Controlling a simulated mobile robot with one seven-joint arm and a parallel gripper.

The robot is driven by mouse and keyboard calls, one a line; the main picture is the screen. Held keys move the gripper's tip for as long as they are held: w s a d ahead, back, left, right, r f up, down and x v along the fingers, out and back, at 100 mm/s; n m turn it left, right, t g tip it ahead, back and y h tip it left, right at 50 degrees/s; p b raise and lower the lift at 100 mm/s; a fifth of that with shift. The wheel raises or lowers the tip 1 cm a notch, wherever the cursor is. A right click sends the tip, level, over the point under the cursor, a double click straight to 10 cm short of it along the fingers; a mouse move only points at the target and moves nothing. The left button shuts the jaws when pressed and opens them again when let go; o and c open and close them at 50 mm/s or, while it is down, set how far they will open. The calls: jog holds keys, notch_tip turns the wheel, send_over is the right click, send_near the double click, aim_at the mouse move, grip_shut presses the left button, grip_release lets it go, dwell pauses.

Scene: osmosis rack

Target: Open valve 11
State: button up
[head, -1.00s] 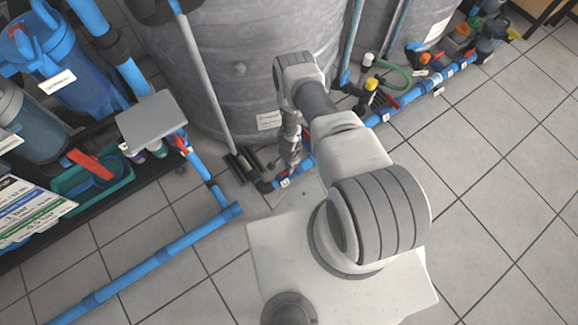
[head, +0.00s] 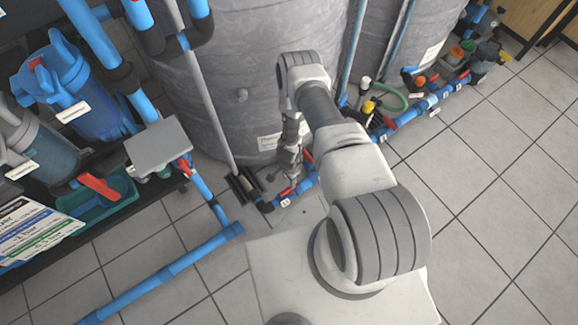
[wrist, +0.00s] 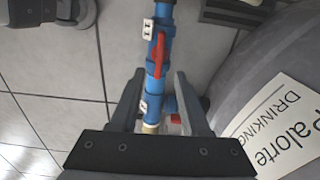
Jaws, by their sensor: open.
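A blue pipe (wrist: 160,88) on the floor carries a red valve handle (wrist: 158,50), which lies roughly along the pipe. I cannot tell the height of the fingers above the pipe. In the head view a red handle (head: 287,191) shows near the end of my arm, which partly hides the pipe.
A large grey tank (head: 225,85) stands close behind the pipe. Its paper label (wrist: 282,125) shows at right in the wrist view. A rack with blue filter housings (head: 85,105) stands at left. Another blue pipe (head: 165,272) crosses the floor at front left. Floor tiles at right are clear.

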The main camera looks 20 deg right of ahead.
notch_tip(320, 180, up, 10)
jog(key=p, duration=0.3)
dwell(0.4)
